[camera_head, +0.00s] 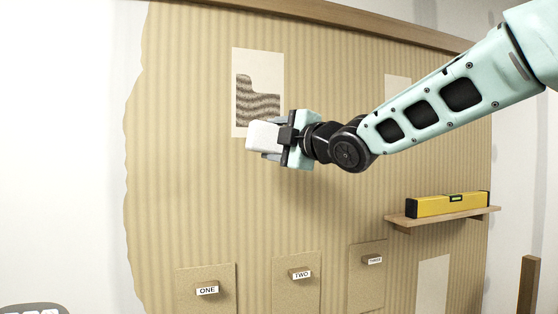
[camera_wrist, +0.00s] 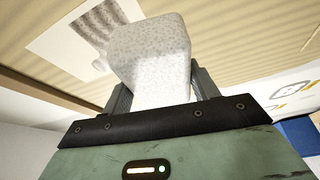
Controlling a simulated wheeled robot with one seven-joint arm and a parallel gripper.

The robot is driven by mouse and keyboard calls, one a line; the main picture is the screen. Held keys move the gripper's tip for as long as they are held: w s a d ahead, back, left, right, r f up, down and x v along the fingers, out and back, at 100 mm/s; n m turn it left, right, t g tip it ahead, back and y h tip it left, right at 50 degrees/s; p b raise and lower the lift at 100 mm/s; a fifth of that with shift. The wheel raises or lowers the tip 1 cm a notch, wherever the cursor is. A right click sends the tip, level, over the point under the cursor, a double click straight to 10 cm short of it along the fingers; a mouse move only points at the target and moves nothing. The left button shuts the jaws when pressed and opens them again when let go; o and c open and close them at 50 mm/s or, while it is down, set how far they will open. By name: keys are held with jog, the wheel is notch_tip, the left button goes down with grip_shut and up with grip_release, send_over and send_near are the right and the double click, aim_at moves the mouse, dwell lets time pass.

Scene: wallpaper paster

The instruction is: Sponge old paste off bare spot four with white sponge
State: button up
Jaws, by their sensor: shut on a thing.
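My gripper (camera_head: 276,142) is shut on the white sponge (camera_head: 262,135). In the wrist view the speckled sponge (camera_wrist: 150,52) sits between the two fingers and sticks out past them. In the head view it is in front of the lower edge of a pale bare spot (camera_head: 243,62) in the striped wallpaper. The paste also shows in the wrist view (camera_wrist: 95,28). I cannot tell whether the sponge touches the wall. No number shows on this spot.
A second bare spot (camera_head: 397,88) is partly behind my arm; another (camera_head: 432,287) is low at right. Panels labelled ONE (camera_head: 207,291), TWO (camera_head: 301,275) and THREE (camera_head: 374,261) stand below. A yellow level (camera_head: 447,204) lies on a wooden shelf (camera_head: 425,219) at right.

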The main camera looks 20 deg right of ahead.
aim_at(267, 137)
jog(key=shift+a+r, duration=0.15)
jog(key=shift+r, duration=0.15)
jog(key=shift+f+b, duration=0.15)
jog(key=shift+b, duration=0.4)
jog(key=w+p, duration=0.1)
jog(key=w, duration=0.3)
jog(key=shift+w+p, duration=0.3)
jog(key=shift+w, duration=0.85)
jog(key=shift+w, duration=1.3)
dwell(1.0)
dwell(1.5)
jog(key=shift+s+r, duration=0.1)
jog(key=shift+r, duration=1.35)
